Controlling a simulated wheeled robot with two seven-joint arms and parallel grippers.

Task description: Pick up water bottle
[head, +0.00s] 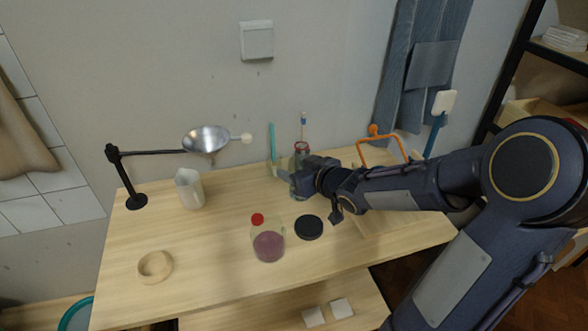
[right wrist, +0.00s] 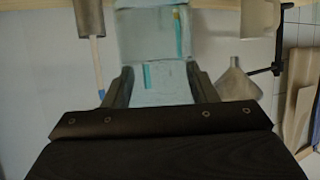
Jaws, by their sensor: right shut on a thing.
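In the right wrist view the pale see-through bottle (right wrist: 153,40) with a teal mark lies between the two fingers of my right gripper (right wrist: 160,88). I cannot tell if its base touches the table. My left gripper is not in view.
A round jar with purplish contents (head: 268,246) and a black disc (head: 309,228) lie in front. An orange frame (head: 381,140) stands right.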

